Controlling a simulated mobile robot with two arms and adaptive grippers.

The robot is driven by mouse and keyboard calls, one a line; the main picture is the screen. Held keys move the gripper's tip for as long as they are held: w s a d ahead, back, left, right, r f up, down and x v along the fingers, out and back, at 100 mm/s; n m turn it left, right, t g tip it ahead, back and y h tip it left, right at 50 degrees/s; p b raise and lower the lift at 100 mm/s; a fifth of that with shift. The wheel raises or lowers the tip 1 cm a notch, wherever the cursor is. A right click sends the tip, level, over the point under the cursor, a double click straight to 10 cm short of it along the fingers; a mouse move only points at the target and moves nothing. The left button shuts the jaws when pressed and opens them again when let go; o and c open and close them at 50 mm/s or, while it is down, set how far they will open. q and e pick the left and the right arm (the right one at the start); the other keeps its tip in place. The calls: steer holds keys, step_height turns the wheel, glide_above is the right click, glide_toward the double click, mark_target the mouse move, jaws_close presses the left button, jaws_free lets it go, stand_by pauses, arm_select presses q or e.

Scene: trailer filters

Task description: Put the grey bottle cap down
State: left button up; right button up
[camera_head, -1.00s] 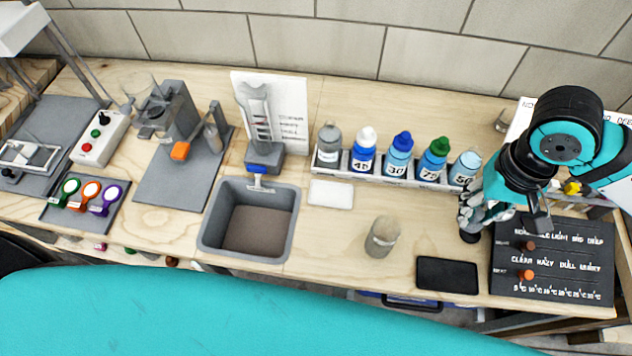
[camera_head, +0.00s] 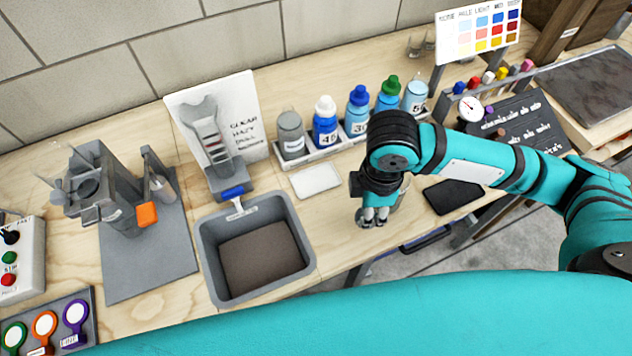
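My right gripper (camera_head: 374,218) points down near the bench's front edge, right of the sink. Its wrist hides part of the space between the fingers, so I cannot tell whether they are open or shut. I cannot make out a separate grey bottle cap at the fingers. In the white rack (camera_head: 322,152) stand several bottles: a grey one (camera_head: 291,136), others with white, blue and green caps, and a light blue one (camera_head: 414,97) at the right end. My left gripper is out of view.
A grey sink (camera_head: 208,248) lies left of the gripper. A white pad (camera_head: 316,180) lies behind, before the rack. A black tablet (camera_head: 453,196) lies to the right, and a dark labelled board (camera_head: 525,130) beyond it. Bare wood shows between sink and gripper.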

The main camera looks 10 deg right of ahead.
steer(key=shift+s+a+f+n, duration=0.1)
steer(key=shift+a+f+n, duration=0.05)
steer(key=shift+f+n, duration=0.2)
steer(key=shift+w+a, duration=0.25)
steer(key=shift+w, duration=0.05)
steer(key=p, duration=0.2)
glide_above(316, 179)
steer(key=shift+s+f+n, duration=0.25)
steer(key=shift+f, duration=0.4)
steer(key=shift+w+a+f, duration=0.1)
steer(key=shift+w, duration=0.1)
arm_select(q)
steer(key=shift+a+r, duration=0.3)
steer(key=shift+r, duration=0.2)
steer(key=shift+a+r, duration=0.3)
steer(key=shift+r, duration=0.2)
arm_select(e)
steer(key=shift+f, duration=1.75)
steer(key=shift+f, duration=0.15)
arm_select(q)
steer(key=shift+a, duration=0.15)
arm_select(e)
steer(key=o, duration=0.8)
steer(key=shift+c, duration=0.2)
